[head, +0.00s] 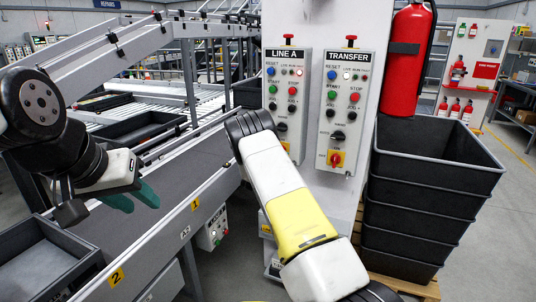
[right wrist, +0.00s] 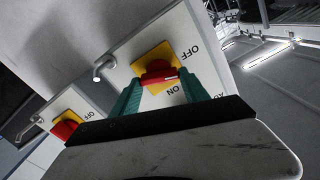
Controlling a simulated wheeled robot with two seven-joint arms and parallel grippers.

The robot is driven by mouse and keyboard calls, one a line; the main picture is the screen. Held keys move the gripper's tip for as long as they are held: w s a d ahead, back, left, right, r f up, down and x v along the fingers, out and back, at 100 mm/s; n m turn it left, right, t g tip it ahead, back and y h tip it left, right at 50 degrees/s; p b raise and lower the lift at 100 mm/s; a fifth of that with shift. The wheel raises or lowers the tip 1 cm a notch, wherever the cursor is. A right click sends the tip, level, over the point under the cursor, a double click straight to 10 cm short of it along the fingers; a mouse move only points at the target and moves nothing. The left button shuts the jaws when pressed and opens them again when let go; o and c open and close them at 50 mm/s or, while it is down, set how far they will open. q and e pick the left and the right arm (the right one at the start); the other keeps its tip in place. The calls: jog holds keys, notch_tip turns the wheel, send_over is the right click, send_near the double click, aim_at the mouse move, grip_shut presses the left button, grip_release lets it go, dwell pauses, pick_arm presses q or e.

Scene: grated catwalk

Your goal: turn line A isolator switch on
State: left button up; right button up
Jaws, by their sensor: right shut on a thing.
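The LINE A panel (head: 285,88) stands on the column in the head view. Its isolator, low on the panel, is mostly hidden behind my right arm. In the right wrist view its red knob (right wrist: 158,74) sits on a yellow plate (right wrist: 152,57) marked OFF and ON. My right gripper (right wrist: 161,90) has its green fingers on either side of the knob, shut on it. The white mark at the knob's right end lies between the two labels, nearer ON. My left gripper (head: 133,198) is open and empty over the conveyor side, away from the panel.
The TRANSFER panel (head: 345,95) is just right of LINE A, with its own red-and-yellow isolator (head: 335,159). A metal hasp (right wrist: 104,66) sticks out beside the held switch. Stacked black crates (head: 430,190) and a fire extinguisher (head: 407,60) stand right; the conveyor rail fills the left.

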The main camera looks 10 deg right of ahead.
jog(key=m, duration=1.3)
jog(key=shift+s+d+f+m, duration=0.1)
jog(key=shift+d+f+m, duration=0.1)
jog(key=shift+m, duration=0.2)
dwell(0.4)
jog(key=o, duration=1.4)
jog(key=shift+a, duration=0.1)
jog(key=v, duration=0.7)
jog(key=shift+s+a, duration=0.2)
jog(key=shift+s, duration=0.15)
